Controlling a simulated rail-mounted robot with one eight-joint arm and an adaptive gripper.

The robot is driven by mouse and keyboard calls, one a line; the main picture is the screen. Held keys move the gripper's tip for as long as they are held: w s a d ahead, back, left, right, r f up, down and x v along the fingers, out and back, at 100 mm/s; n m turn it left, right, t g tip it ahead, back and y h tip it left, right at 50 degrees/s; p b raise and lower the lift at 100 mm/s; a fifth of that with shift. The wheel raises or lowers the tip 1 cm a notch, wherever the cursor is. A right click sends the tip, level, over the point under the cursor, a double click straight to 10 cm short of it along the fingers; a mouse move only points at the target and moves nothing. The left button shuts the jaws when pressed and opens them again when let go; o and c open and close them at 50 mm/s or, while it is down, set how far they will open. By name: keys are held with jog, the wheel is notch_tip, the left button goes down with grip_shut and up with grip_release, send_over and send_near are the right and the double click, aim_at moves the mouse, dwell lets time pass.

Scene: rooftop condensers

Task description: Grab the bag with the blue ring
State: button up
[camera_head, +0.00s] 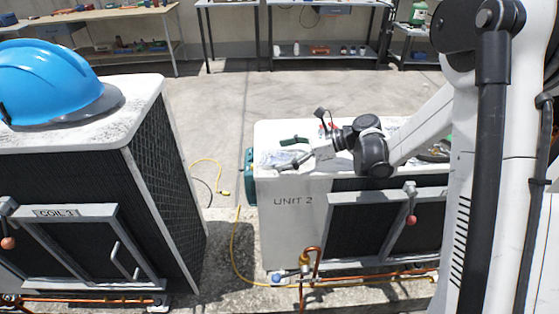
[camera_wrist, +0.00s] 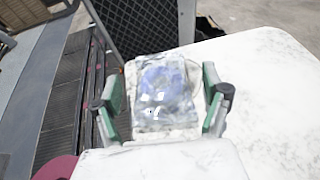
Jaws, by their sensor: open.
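In the wrist view, a clear plastic bag (camera_wrist: 152,112) with a blue ring (camera_wrist: 163,80) inside lies on the white top of a condenser unit. My gripper (camera_wrist: 159,100) is open, with one green-and-grey finger on each side of the bag. I cannot tell whether the fingers touch it. In the head view, my gripper (camera_head: 296,152) is low over the top of the unit marked UNIT 2 (camera_head: 293,200), near its left end. The bag there is too small and covered to make out clearly.
A blue hard hat (camera_head: 45,78) sits on the COIL 3 unit (camera_head: 150,100) at the left, with a gap between the units. A yellow hose (camera_head: 236,245) runs along the ground there. Workbenches (camera_head: 320,52) stand at the back.

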jog(key=shift+x, duration=0.8)
jog(key=c, duration=1.3)
jog(key=shift+o, duration=0.2)
jog(key=shift+r, duration=0.1)
